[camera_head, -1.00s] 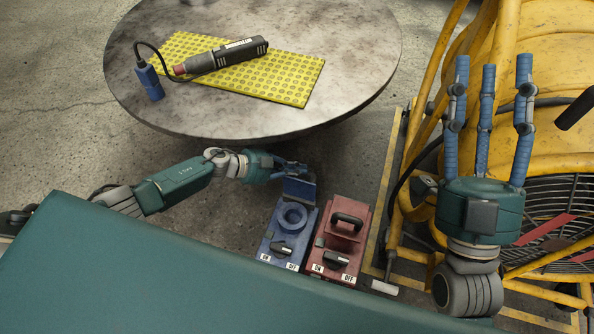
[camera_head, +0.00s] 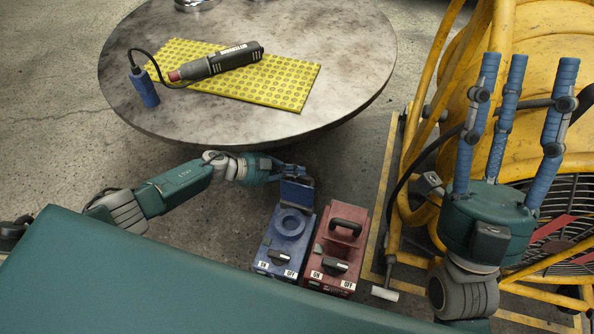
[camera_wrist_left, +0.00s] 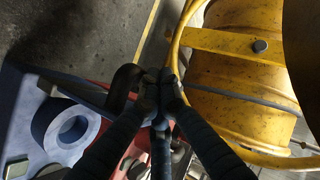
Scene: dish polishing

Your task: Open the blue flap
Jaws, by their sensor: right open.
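The blue box (camera_head: 273,252) stands on the floor beside the table, its round blue socket (camera_head: 289,223) uncovered. Its blue flap (camera_head: 297,192) is raised at the far end, away from the switch. My left gripper (camera_head: 298,172) is just behind the raised flap; whether it touches is unclear. In the left wrist view my left gripper (camera_wrist_left: 161,88) has its fingertips together with nothing seen between them, and the socket (camera_wrist_left: 70,128) shows at left. My right gripper (camera_head: 525,75) is open and empty, fingers spread, in front of the yellow machine.
A red box (camera_head: 325,262) with a black handle stands right beside the blue one. The round table (camera_head: 350,80) holds a yellow mat (camera_head: 290,92), a power tool (camera_head: 220,62) and a blue plug (camera_head: 145,90). The yellow machine (camera_head: 550,110) fills the right side.

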